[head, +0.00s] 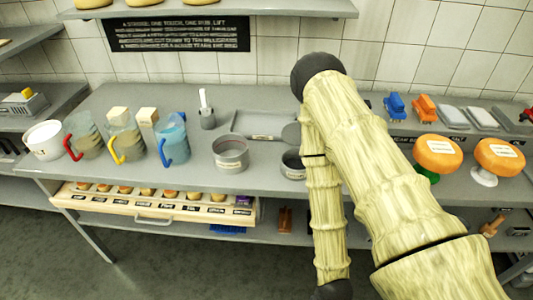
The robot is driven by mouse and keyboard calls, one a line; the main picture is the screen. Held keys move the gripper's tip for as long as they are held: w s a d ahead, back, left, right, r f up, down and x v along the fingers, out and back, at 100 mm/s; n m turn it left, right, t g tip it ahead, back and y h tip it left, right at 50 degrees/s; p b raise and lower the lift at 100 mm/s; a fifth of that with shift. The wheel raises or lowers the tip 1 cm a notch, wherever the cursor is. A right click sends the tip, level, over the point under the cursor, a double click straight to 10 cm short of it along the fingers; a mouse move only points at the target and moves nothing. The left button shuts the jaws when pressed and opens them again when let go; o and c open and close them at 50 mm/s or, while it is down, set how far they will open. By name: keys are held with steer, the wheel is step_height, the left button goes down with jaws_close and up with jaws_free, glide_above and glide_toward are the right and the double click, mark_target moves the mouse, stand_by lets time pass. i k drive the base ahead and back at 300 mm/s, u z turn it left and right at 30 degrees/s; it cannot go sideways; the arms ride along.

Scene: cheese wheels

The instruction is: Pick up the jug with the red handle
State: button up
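The jug with the red handle (88,138) stands upright on the grey counter at the left, in the head view. It is clear and greyish, and its red handle (69,148) faces left and toward me. A jug with a yellow handle (125,137) stands close to its right, and a jug with a blue handle (172,137) stands further right. My arm rises at the right of the view, bends at a dark joint and runs down to the bottom edge. My gripper is not in view, and the jug is well left of the visible arm.
A white pot (44,140) stands just left of the jug. Pale blocks (117,114) show behind the jugs. A metal pot (230,153) stands right of them. A drawer of small items (150,205) sits under the counter (195,183). A shelf (290,8) hangs above.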

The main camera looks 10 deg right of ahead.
mark_target(83, 139)
steer(key=z, duration=2.3)
steer(key=k, duration=1.85)
steer(key=u, duration=2.2)
